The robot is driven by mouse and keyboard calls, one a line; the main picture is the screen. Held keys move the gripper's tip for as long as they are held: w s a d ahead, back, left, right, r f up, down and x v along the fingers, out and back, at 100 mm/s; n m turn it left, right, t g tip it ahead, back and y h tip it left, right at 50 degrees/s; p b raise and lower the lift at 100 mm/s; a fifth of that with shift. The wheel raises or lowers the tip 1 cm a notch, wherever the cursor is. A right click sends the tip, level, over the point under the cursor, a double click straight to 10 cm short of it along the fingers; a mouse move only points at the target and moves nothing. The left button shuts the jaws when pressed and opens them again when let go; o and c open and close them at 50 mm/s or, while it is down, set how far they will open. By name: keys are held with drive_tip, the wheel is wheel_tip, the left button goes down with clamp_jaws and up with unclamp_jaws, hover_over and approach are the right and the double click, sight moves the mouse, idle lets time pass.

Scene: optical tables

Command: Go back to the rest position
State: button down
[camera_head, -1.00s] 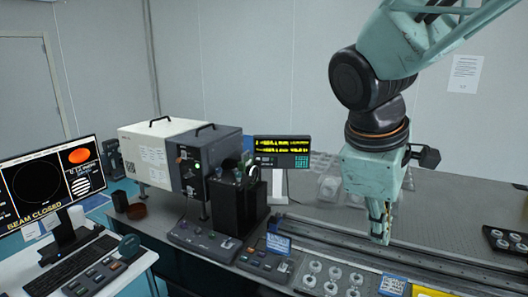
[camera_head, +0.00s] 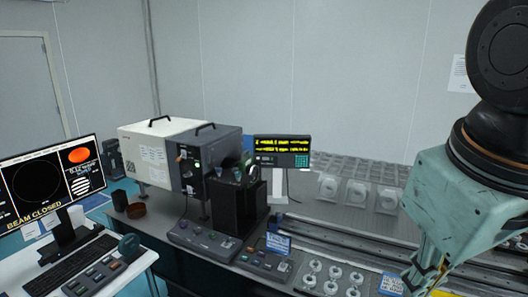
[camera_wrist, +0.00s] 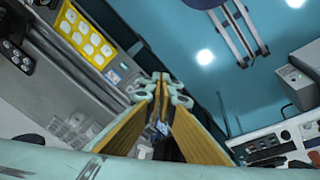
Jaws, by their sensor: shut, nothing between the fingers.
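My gripper (camera_head: 428,278) is at the lower right of the head view, in front of the optical table (camera_head: 345,222). It is empty, and part of it runs off the bottom of the picture. In the wrist view my gripper's two long fingers (camera_wrist: 163,78) come together at their tips. Nothing is held between them.
A white and dark instrument box (camera_head: 180,155) and a display with yellow text (camera_head: 281,146) stand on the table. Several round optics (camera_head: 330,277) sit at its front, near a long rail (camera_head: 345,245). A monitor (camera_head: 50,185) reads BEAM CLOSED at left.

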drive_tip(key=shift+s+a+f+m+t+y, duration=0.15)
drive_tip(key=shift+s+a+m, duration=0.25)
drive_tip(key=shift+s, duration=0.45)
drive_tip(key=shift+s+a+r+m+t+y, duration=0.1)
drive_tip(key=shift+s+a+m+y, duration=0.1)
drive_tip(key=shift+s+m, duration=0.55)
drive_tip(key=shift+s+a+f+m+t+y, duration=0.15)
drive_tip(key=shift+s+a+m, duration=0.15)
drive_tip(key=shift+s, duration=0.7)
